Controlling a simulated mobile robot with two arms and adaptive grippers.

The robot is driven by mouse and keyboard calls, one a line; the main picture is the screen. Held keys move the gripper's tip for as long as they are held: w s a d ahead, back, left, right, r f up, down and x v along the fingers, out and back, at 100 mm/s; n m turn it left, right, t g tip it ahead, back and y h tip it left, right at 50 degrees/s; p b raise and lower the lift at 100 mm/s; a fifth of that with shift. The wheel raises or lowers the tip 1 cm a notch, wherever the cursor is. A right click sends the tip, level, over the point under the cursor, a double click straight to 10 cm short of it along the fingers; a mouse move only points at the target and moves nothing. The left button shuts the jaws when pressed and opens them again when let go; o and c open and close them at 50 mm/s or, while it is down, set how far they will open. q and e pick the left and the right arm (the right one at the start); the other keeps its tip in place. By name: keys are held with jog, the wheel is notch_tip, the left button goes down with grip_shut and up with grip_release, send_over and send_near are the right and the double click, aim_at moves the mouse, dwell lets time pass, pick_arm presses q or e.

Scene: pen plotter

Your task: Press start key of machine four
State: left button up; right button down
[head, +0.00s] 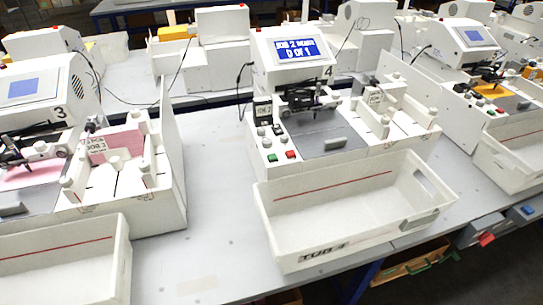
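Machine four (331,72), a white plotter marked "4", stands at the centre of the head view. Its blue screen (297,48) is lit and shows "JOB 2" with "0 OF 1" below. On its left front panel are several keys, among them a green key (284,140), a red key (290,154) and white keys. The key labels are too small to read, but green looks like the start key. A grey plate (318,142) with a grey handle lies to the right of the keys. Neither of my grippers is in view.
A white tub (330,252) marked "TUB 4" stands in front of machine four. Machine three (40,85) is at left, with pink sheets and its own tub (75,265). Another machine (468,60) is at right. Bare grey table (215,210) lies between machines three and four.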

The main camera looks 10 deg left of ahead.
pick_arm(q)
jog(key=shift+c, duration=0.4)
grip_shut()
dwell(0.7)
